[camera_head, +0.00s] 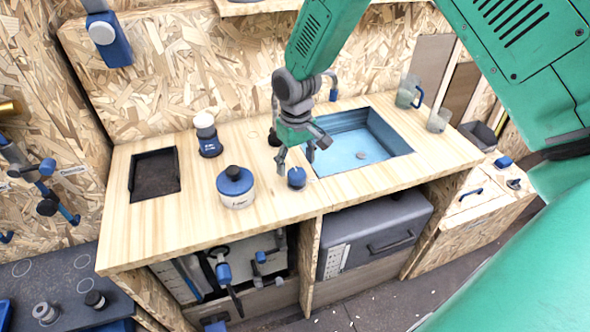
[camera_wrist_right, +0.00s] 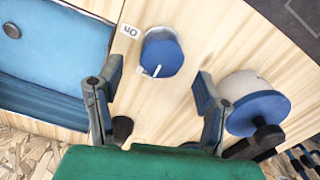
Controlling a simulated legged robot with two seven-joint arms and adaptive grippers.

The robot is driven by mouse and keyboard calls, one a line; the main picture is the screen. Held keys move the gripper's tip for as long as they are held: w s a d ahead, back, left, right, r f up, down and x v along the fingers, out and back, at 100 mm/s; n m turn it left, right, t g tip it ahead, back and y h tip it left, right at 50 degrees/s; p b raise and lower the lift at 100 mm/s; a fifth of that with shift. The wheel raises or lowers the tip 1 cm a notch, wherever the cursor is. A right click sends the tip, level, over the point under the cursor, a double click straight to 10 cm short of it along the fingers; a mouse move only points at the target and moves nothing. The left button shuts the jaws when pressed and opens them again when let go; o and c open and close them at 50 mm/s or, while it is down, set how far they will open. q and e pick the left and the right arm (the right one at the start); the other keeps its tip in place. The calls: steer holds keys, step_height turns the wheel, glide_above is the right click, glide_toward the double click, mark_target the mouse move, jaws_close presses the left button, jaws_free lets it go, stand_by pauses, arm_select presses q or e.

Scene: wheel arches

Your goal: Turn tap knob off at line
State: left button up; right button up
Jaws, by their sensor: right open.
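The blue tap knob (camera_head: 297,177) sits on the wooden counter just left of the blue sink (camera_head: 346,141). In the right wrist view the knob (camera_wrist_right: 165,55) shows a short white line at its lower left edge. A small white label (camera_wrist_right: 131,31) with "ON" lettering lies beside it on the upper left. My right gripper (camera_head: 296,160) points down just above the knob. In the right wrist view its two fingers (camera_wrist_right: 160,82) are apart and empty, on either side of the knob's near edge. I see no contact. My left gripper is not in view.
A white jar with a blue lid (camera_head: 235,187) stands close to the knob, beside one finger in the right wrist view. A white and blue bottle (camera_head: 208,135) and a dark inset (camera_head: 155,174) lie further left. Clear cups (camera_head: 408,91) stand right of the sink.

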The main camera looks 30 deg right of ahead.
mark_target(296, 171)
step_height(296, 171, up, 9)
steer(key=shift+f, duration=0.15)
stand_by(0.4)
